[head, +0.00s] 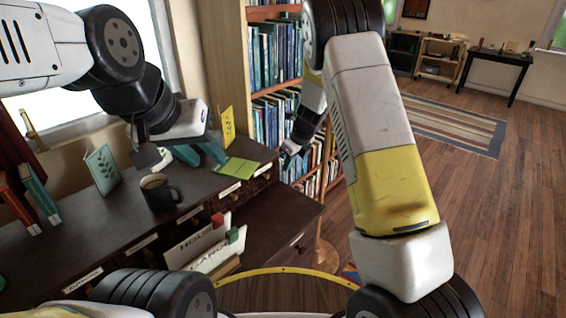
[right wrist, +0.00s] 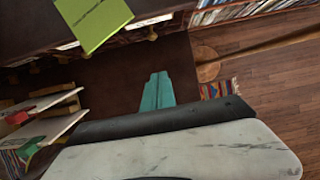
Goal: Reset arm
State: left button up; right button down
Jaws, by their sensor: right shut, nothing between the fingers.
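My left arm comes in from the left in the head view. Its gripper (head: 202,153) is above the dark desk, with its teal fingers spread apart and nothing seen between them. My right arm rises from the lower right and bends over toward the bookcase. Its hand is small and partly hidden in the head view, in front of the bookcase. In the right wrist view my right gripper (right wrist: 157,92) has its teal fingers together and empty, above a dark brown surface.
A dark mug (head: 160,193) and a green notepad (head: 238,167) rest on the desk (head: 120,235). A leaf-patterned book (head: 102,169) stands at the back. Labelled file dividers (head: 207,243) stick up near the front. A tall bookcase (head: 234,75) stands behind. Open floor (head: 470,210) lies right.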

jog(key=s+d+r+n+t+y, duration=0.1)
jog(key=s+d+r+n, duration=0.2)
jog(key=s+r+n, duration=0.65)
jog(key=s+d+r+n+y, duration=0.1)
jog(key=s+d+r+n, duration=0.4)
jog(key=r, duration=0.7)
jog(key=s+d+r+n+t+h, duration=0.1)
jog(key=s+d+r+n, duration=0.1)
jog(key=s+n, duration=0.4)
jog(key=s+d+r+n+t+h, duration=0.1)
jog(key=s+n, duration=0.5)
jog(key=s, duration=0.8)
jog(key=shift+d+r+h, duration=0.5)
jog(key=shift+d+r, duration=0.35)
jog(key=shift+r, duration=0.05)
jog(key=shift+n, duration=0.25)
